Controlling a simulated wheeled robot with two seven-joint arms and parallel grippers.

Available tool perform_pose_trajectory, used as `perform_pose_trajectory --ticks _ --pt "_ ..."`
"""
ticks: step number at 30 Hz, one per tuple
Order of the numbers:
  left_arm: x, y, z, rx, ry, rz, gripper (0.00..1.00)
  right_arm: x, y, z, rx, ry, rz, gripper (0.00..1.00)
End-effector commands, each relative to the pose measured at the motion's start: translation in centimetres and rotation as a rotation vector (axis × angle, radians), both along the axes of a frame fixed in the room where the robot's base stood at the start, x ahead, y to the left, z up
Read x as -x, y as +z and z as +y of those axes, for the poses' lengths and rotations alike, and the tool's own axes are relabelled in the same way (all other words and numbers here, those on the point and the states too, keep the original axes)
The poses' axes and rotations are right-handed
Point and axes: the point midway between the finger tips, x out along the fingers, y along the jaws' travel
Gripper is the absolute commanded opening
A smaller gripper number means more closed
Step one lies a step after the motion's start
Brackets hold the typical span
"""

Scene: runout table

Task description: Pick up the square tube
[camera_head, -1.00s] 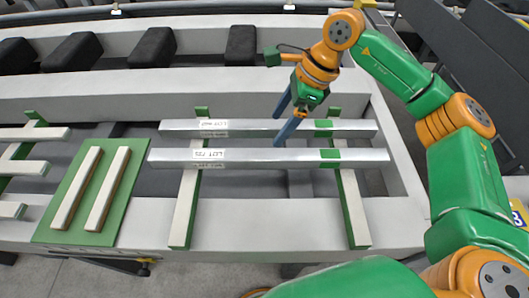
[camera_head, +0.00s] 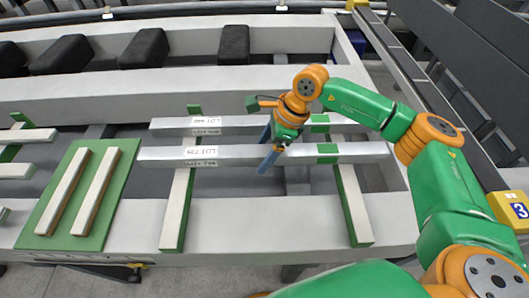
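Two long silver square tubes lie side by side across two pale supports, each with a white LOT label and a green band. One is the back square tube (camera_head: 228,124) and the other is the front square tube (camera_head: 245,153). My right gripper (camera_head: 265,157) is open, with its blue fingers pointing down at the front tube, right of its label. One finger shows over the front tube's near face. The other is on its far side, by the gap between the tubes, and its tip looks partly hidden. Contact cannot be told. My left gripper is not in view.
The pale supports (camera_head: 174,222) run under the tubes. A green board (camera_head: 52,222) with two pale strips lies at the left. Black blocks (camera_head: 145,48) stand along the back. A yellow marker with a 3 (camera_head: 510,208) is at the right edge.

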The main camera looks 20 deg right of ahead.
Motion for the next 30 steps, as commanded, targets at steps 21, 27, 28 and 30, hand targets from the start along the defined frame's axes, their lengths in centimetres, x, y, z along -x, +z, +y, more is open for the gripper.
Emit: perform_pose_trajectory --ticks 21,27,28,30 --pt "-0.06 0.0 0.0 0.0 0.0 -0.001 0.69 -0.02 0.06 -0.03 0.0 0.0 -0.001 0.0" --pt "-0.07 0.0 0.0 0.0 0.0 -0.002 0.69 -0.02 0.07 -0.04 0.0 0.0 -0.001 0.0" --pt "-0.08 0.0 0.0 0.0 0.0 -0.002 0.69 -0.03 0.07 -0.04 0.0 0.0 -0.001 0.0" --pt "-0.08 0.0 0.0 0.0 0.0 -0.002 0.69 -0.03 0.08 -0.04 0.0 -0.001 -0.001 0.0"
